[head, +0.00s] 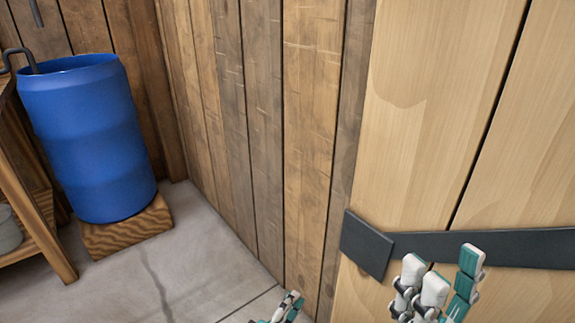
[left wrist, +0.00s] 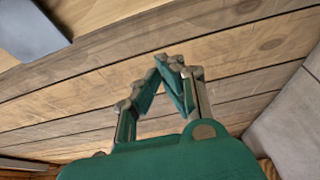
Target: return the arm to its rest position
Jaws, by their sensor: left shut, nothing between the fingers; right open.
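My left gripper (head: 290,304) shows only in part at the bottom edge of the head view, low in front of the plank wall. In the left wrist view the left gripper (left wrist: 172,66) has its fingertips together, with nothing between them. My right gripper (head: 448,275) is at the lower right of the head view, its fingers apart and empty. It is in front of the pale wooden door (head: 430,110) and its dark metal strap (head: 525,247). Most of both arms is out of view.
A brown plank wall (head: 262,110) runs beside the door. A blue barrel (head: 92,135) stands on a wooden block (head: 125,232) at the left. A wooden shelf (head: 35,225) is at the far left edge. The grey floor (head: 180,265) between is clear.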

